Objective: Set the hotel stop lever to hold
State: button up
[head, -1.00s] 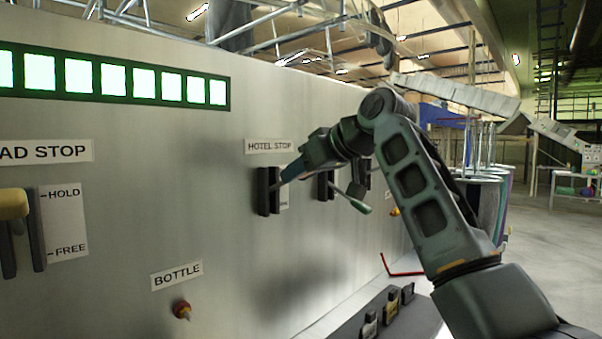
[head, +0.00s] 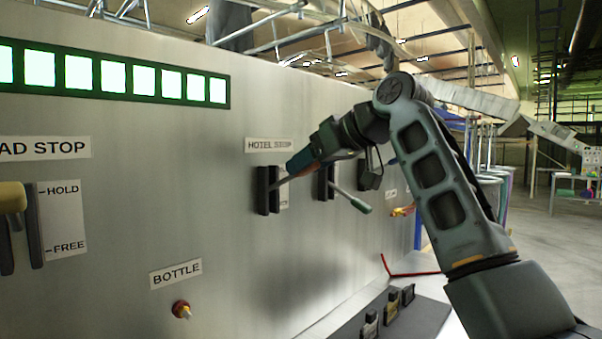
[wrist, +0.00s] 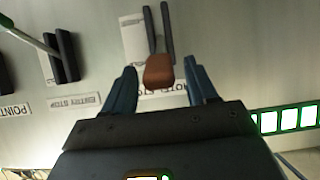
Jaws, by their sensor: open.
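The hotel stop lever sits in a dark slotted bracket (head: 268,190) on the grey panel, under the HOTEL STOP label (head: 268,145). In the head view my gripper (head: 301,162) is in front of the lever's outer end and hides its knob. In the wrist view the brown-orange knob (wrist: 158,70) lies between my two open blue fingers (wrist: 161,84), with a gap on each side. That view is upside down; the knob is near the label end of the bracket (wrist: 160,30) and partly covers the label. The scale plate beside the bracket is mostly hidden.
Another lever with a green handle (head: 350,199) sticks out just right of the hotel stop bracket. A yellow-knobbed lever (head: 12,197) stands at the far left beside a HOLD/FREE plate (head: 62,218). A red BOTTLE knob (head: 181,310) is lower down. The panel between is clear.

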jog(key=b+v, duration=0.1)
jog(key=v, duration=0.3)
jog(key=shift+s+d+r, duration=0.15)
jog(key=shift+d+r, duration=0.05)
jog(key=shift+d, duration=0.05)
